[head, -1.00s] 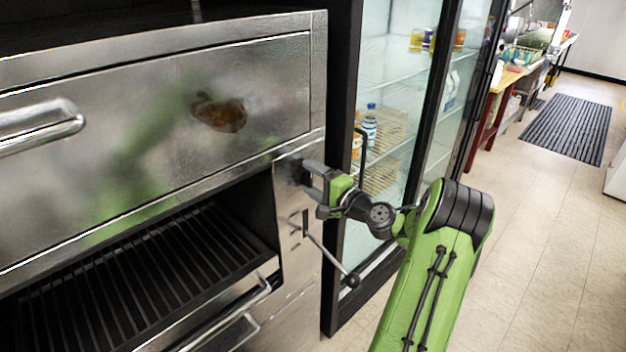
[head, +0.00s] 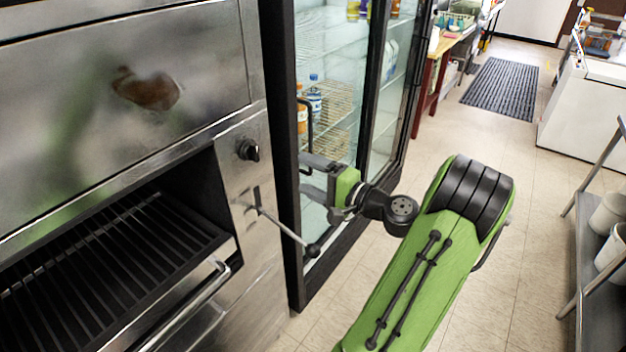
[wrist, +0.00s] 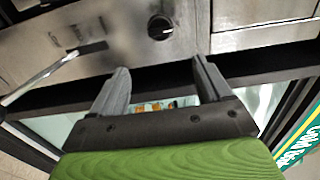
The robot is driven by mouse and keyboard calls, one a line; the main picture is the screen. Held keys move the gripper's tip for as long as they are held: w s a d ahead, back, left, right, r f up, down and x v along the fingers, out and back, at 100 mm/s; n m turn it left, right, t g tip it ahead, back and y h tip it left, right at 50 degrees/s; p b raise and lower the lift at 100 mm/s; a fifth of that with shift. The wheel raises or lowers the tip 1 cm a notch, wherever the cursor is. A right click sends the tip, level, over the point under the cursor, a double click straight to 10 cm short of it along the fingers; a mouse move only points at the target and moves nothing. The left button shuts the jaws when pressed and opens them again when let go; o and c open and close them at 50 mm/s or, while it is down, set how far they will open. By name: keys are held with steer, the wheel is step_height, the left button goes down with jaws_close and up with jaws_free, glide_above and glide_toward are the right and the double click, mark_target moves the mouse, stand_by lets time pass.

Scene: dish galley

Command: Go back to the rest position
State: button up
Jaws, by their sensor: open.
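My gripper (head: 308,178) is open and empty, in front of the fridge's dark frame and just right of the steel broiler (head: 95,85). In the wrist view my gripper (wrist: 160,78) shows its two fingers spread apart with nothing between them. A black knob (head: 247,150) on the broiler's side panel is clear of the fingers. It also shows in the wrist view (wrist: 159,27), above and beyond the fingertips.
A lever with a black ball end (head: 312,250) sticks out from the broiler panel below my gripper. The glass-door fridge (head: 378,110) stands behind my arm. Open tiled floor (head: 440,135) and a dark mat (head: 503,88) lie to the right, with a metal shelf (head: 590,260) at the right edge.

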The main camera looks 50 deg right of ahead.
steer(key=shift+s, duration=0.45)
steer(key=w+a+f+n+g+y, duration=0.25)
steer(key=a+n+g, duration=0.25)
steer(key=a, duration=0.5)
steer(key=w+a+f+n+g+y, duration=0.15)
steer(key=w+a+n+g, duration=0.3)
steer(key=a, duration=0.65)
steer(key=s+a+r+n+g+h, duration=0.1)
steer(key=s+a+n+g+h, duration=0.15)
steer(key=s+a+n, duration=0.4)
steer(key=s+a+r+n+h, duration=0.1)
steer(key=s+a, duration=0.1)
steer(key=s, duration=0.3)
steer(key=s+a+r+h, duration=0.1)
steer(key=s+r, duration=0.1)
steer(key=s, duration=0.4)
steer(key=shift+a+n, duration=0.4)
